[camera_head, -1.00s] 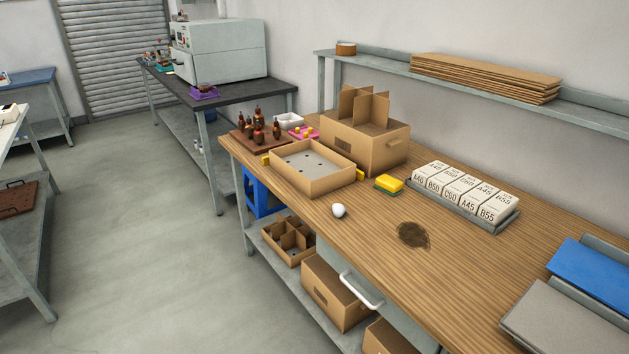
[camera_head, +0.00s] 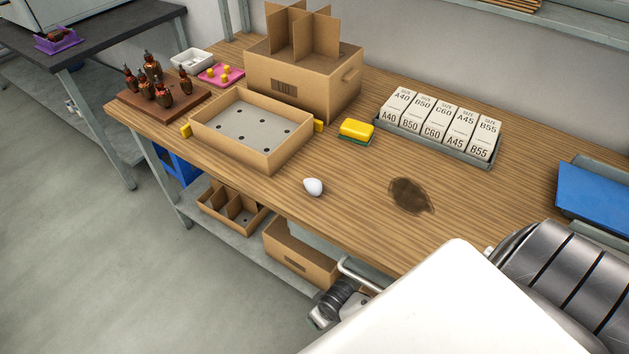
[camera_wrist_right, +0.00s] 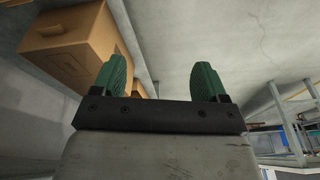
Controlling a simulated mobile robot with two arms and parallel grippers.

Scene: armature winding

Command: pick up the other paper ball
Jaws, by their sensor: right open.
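A white paper ball (camera_head: 313,187) lies on the wooden workbench (camera_head: 350,215) near its front edge, in front of the open cardboard tray. My right gripper (camera_wrist_right: 161,80) is open and empty in the right wrist view, with its two green fingers apart. In the head view, part of my right arm comes in from the lower right, with its wrist end low beside the bench's front edge. The paper ball does not show in the right wrist view. My left gripper is not in view.
A cardboard tray (camera_head: 207,134), a divided box (camera_head: 290,83) and a yellow sponge (camera_head: 357,129) stand behind the ball. Labelled boxes (camera_head: 436,122) sit in a grey tray. A dark stain (camera_head: 410,195) marks the bench. Cardboard boxes (camera_wrist_right: 75,47) show on the left in the wrist view.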

